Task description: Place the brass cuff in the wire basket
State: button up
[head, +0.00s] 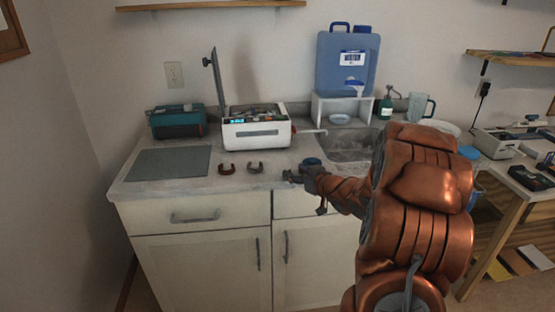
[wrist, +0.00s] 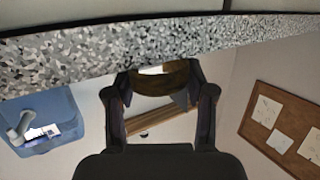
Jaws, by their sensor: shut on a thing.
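My gripper (head: 291,176) is at the front edge of the grey counter, right of two loose cuffs. In the wrist view, its two fingers (wrist: 163,80) are shut on a curved, dark brass-coloured cuff (wrist: 160,86). The head view does not show the held cuff clearly. A reddish-brown open cuff (head: 227,169) and a dull grey-brown open cuff (head: 255,168) lie on the counter. I cannot make out a wire basket in either view.
A white box (head: 256,135) holding small things stands behind the loose cuffs, with a teal case (head: 176,121) at its left. A grey mat (head: 169,162) lies bare at left. The sink (head: 345,146) and a blue water container (head: 346,65) are behind my arm.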

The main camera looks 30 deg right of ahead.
aim_at(278, 165)
jog(key=x, duration=0.3)
jog(key=r+p+x, duration=0.1)
jog(key=x, duration=0.2)
jog(key=r+x, duration=0.1)
jog(key=x, duration=0.2)
jog(key=shift+w, duration=0.6)
jog(key=shift+s+f+p, duration=0.1)
jog(key=shift+f+p, duration=0.05)
jog(key=shift+p, duration=0.15)
jog(key=shift+f, duration=0.2)
jog(key=o, duration=1)
jog(key=shift+r, duration=0.15)
jog(key=shift+s+r, duration=0.1)
jog(key=b+v, duration=0.1)
jog(key=v, duration=1)
jog(key=shift+s, duration=0.4)
